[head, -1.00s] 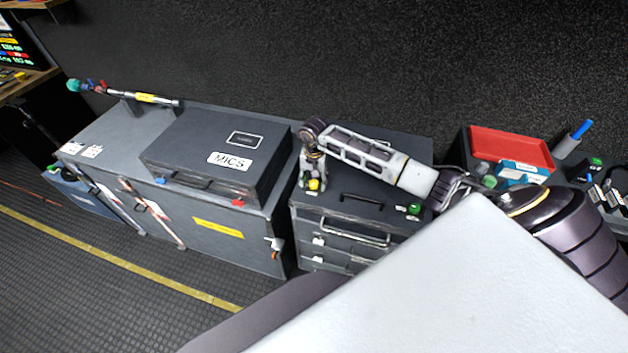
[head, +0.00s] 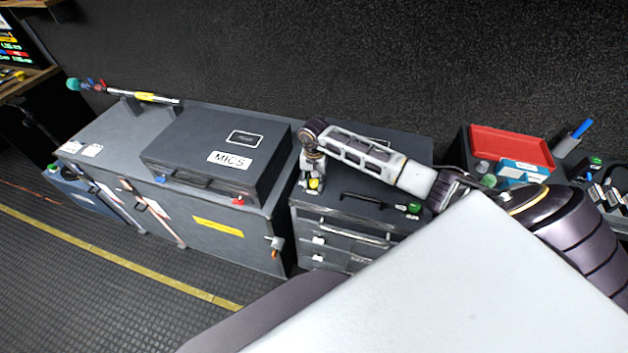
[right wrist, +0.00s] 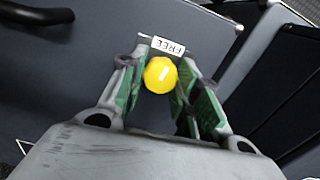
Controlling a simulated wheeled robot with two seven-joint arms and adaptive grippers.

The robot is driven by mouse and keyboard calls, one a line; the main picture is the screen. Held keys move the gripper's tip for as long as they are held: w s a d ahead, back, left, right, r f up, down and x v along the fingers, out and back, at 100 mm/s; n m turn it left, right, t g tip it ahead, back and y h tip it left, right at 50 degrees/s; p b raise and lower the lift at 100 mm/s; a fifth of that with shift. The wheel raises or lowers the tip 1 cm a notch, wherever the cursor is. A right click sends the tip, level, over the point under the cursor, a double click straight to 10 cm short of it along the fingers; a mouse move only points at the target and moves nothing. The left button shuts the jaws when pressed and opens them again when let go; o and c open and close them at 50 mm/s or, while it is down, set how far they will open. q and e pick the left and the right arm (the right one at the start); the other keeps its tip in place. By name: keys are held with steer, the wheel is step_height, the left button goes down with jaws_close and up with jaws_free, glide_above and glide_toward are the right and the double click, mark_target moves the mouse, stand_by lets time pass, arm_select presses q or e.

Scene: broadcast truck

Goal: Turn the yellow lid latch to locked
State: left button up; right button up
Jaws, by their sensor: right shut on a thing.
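The yellow lid latch (head: 314,184) is a small round knob on the top of the dark drawer case, near its left front corner. In the right wrist view, the yellow knob (right wrist: 160,74) sits between the green-padded fingers, with a label reading FREE just beyond it. My right gripper (head: 312,180) points down over the latch and is shut on it; it also fills the right wrist view (right wrist: 162,88). The fingers hide part of the latch in the head view. My left gripper is not in view.
A green knob (head: 414,208) and a black handle (head: 366,200) are on the same lid. To the left, a MICS case (head: 215,140) stands on a grey cabinet (head: 110,132). A red tray (head: 510,146) is at the right. A dark wall rises behind.

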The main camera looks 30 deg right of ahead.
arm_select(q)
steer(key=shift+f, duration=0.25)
arm_select(e)
steer(key=shift+f+m+b, duration=0.1)
steer(key=shift+m+b, duration=0.7)
steer(key=shift+b, duration=0.45)
steer(key=shift+m+b, duration=0.75)
steer(key=shift+m, duration=0.05)
steer(key=m+b, duration=0.2)
steer(key=m, duration=0.2)
steer(key=shift+m+b, duration=0.55)
steer(key=shift+m, duration=0.55)
steer(key=m+b, duration=0.1)
steer(key=m, duration=0.2)
steer(key=shift+m+b, duration=0.55)
steer(key=shift+m, duration=1.45)
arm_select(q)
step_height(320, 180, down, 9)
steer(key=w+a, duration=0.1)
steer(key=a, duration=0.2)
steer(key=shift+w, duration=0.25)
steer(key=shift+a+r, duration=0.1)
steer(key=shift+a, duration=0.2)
